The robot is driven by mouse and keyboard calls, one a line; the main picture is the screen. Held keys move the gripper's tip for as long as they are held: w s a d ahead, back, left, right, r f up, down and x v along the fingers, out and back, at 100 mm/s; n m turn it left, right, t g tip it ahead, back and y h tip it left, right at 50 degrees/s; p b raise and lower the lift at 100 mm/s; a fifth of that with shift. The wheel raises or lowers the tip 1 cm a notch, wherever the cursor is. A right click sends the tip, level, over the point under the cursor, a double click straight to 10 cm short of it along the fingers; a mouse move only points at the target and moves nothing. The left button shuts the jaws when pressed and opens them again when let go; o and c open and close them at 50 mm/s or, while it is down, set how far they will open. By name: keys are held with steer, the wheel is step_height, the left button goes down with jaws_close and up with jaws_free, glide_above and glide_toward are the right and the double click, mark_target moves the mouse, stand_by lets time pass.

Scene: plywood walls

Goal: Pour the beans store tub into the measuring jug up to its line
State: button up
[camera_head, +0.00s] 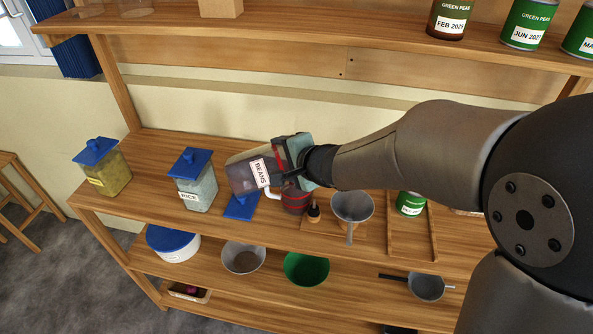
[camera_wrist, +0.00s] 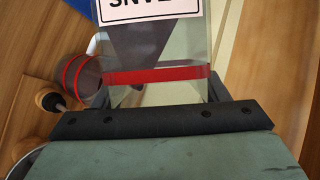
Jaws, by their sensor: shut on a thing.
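My gripper (camera_head: 288,155) is shut on the clear beans tub (camera_head: 243,172), near a red band at one end. The tub is tipped well over on its side, label to the front, and also shows in the wrist view (camera_wrist: 190,48). Dark beans lie inside it, as a wedge in the wrist view. The measuring jug (camera_head: 296,200), with a pale handle and red marking, stands on the shelf just below the gripper end of the tub. It also shows in the wrist view (camera_wrist: 78,78). Its contents look dark; I cannot tell their level or whether beans are falling.
A blue lid (camera_head: 240,207) lies on the shelf left of the jug. A rice tub (camera_head: 196,182) and a yellowish tub (camera_head: 104,170) stand farther left. A grey funnel (camera_head: 352,207) and a green can (camera_head: 410,203) are to the right. Bowls stand on the shelf below.

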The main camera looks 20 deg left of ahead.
mark_target(272, 163)
steer(key=shift+r, duration=0.1)
stand_by(0.3)
steer(key=a+f+b, duration=0.1)
steer(key=b, duration=0.1)
steer(key=s+a+n+h+b, duration=0.1)
steer(key=b, duration=0.1)
steer(key=shift+s+a+f+t+h+b, duration=0.15)
steer(key=shift+s+f+t+h+b, duration=0.15)
steer(key=shift+f+t+b, duration=0.1)
steer(key=shift+a+n+h+b, duration=0.15)
steer(key=shift+n+h+b, duration=0.2)
steer(key=shift+b, duration=0.5)
steer(key=shift+w+r+p, duration=0.1)
steer(key=shift+r+p, duration=0.2)
steer(key=shift+r, duration=0.3)
steer(key=shift+n+t+b, duration=0.25)
steer(key=shift+t+b, duration=0.05)
steer(key=shift+b, duration=0.35)
